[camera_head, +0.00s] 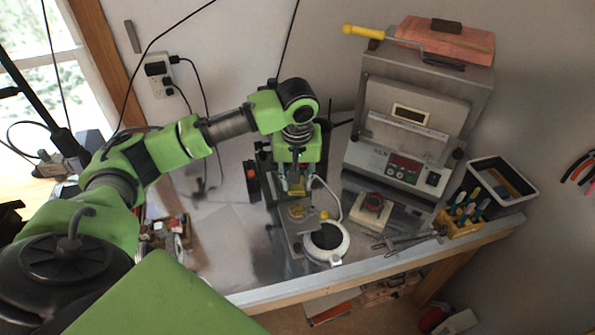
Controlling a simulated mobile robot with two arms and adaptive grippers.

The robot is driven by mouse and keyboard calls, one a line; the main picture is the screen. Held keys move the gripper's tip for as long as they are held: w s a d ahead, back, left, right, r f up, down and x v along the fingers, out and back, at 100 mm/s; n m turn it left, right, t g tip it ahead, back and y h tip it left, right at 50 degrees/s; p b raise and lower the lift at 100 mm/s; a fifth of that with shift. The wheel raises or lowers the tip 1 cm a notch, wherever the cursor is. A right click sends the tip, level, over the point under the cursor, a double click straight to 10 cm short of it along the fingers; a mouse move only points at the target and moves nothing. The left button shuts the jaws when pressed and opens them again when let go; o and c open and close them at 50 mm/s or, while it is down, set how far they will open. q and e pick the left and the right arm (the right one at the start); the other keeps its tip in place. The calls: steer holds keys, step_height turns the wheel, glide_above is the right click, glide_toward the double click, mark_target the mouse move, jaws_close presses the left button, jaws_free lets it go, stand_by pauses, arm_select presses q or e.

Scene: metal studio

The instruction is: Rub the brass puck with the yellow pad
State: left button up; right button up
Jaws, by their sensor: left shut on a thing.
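My left gripper (293,187) points straight down over the workbench and is shut on the yellow pad (297,190), of which only a small part shows between the fingers. The brass puck (296,211) appears as a small golden disc just below the gripper, on a grey metal fixture (294,232). The pad looks slightly above the puck or close to it; I cannot tell whether they touch. My right gripper is not in view.
A round white-rimmed device (341,247) stands right beside the fixture. Small items (165,232) lie left; bare bench lies between.

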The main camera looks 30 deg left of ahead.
mark_target(298, 209)
arm_select(q)
steer(key=shift+d+f, duration=0.1)
steer(key=shift+f, duration=1.7)
step_height(298, 209, down, 2)
steer(key=shift+f+b, duration=0.45)
steer(key=shift+f, duration=0.9)
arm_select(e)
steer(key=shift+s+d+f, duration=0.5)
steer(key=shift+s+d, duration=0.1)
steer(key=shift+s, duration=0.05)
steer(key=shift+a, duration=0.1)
arm_select(q)
steer(key=shift+o, duration=1)
jaws_close()
